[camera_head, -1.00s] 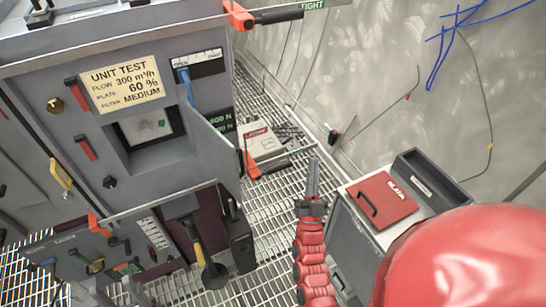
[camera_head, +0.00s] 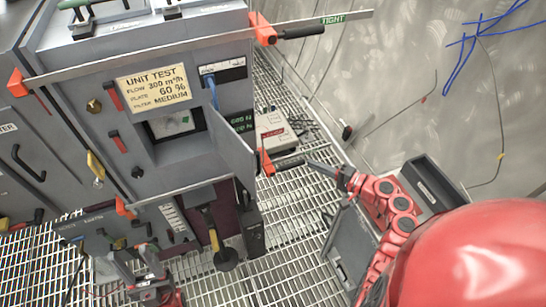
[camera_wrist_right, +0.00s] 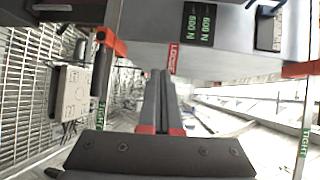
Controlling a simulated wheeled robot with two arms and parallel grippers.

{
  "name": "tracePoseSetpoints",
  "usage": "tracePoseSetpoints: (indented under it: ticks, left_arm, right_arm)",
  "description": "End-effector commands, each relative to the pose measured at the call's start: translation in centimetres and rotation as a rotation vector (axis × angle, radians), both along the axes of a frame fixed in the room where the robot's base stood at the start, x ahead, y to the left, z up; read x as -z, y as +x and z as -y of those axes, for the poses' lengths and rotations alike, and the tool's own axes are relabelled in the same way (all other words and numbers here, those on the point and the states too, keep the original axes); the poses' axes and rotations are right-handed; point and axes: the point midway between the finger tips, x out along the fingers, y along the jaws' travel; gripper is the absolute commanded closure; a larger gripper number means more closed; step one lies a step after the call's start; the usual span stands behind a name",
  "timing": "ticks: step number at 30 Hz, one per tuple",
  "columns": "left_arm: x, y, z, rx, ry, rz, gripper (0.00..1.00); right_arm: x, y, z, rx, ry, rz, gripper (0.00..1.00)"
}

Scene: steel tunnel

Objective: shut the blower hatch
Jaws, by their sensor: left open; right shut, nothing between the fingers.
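The grey blower unit (camera_head: 60,110) fills the left of the head view. A grey panel (camera_head: 232,148), which looks like the hatch, stands out at an angle beside the window opening. An orange latch with a black grip (camera_head: 287,163) is right of its lower edge; a similar upper latch (camera_head: 265,30) is above. My right gripper (camera_head: 311,164) is shut and empty, its tips close to the lower grip; contact cannot be told. The right wrist view shows its closed fingers (camera_wrist_right: 160,100) below a grey surface with a red label. My left gripper (camera_head: 150,262) is open, low before the unit.
A pale box (camera_head: 275,130) lies on the grating floor behind the latch. A dark open bin (camera_head: 432,185) stands right of my right arm. A yellow-handled tool (camera_head: 213,235) hangs below the unit.

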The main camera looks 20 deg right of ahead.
Motion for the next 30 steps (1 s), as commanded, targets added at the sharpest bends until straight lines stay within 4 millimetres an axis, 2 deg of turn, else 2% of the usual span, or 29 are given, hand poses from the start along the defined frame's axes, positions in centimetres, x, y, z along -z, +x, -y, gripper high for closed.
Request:
tracePoseSetpoints:
  ticks: [1, 3, 6, 9, 14, 26, 30]
  left_arm:
    - [-0.7, 0.0, 0.0, 0.000, 0.000, 0.000, 0.50]
    - [-0.9, 0.0, 0.0, 0.000, 0.000, 0.000, 0.50]
    - [-1.1, 0.0, 0.0, 0.000, 0.000, 0.000, 0.50]
    - [-1.2, 0.0, 0.0, 0.000, 0.000, 0.000, 0.50]
    - [-1.9, 0.0, 0.0, 0.000, 0.000, 0.000, 0.50]
    - [-4.8, 0.0, 0.0, 0.000, 0.000, 0.000, 0.50]
    - [-6.0, 0.0, 0.0, 0.000, 0.000, 0.000, 0.50]
  right_arm:
    - [-2.3, -1.3, -0.4, -0.066, 0.021, 0.029, 1.00]
    - [-4.3, -3.1, -1.2, -0.155, 0.043, 0.063, 1.00]
    - [-6.0, -4.8, -1.9, -0.232, 0.055, 0.095, 1.00]
    - [-6.6, -5.4, -2.4, -0.267, 0.059, 0.107, 1.00]
    - [-6.8, -4.3, -3.9, -0.270, 0.061, 0.107, 1.00]
    - [-6.7, 1.0, -10.3, -0.270, 0.062, 0.103, 1.00]
    - [-6.7, 0.7, -12.4, -0.265, 0.060, 0.105, 1.00]
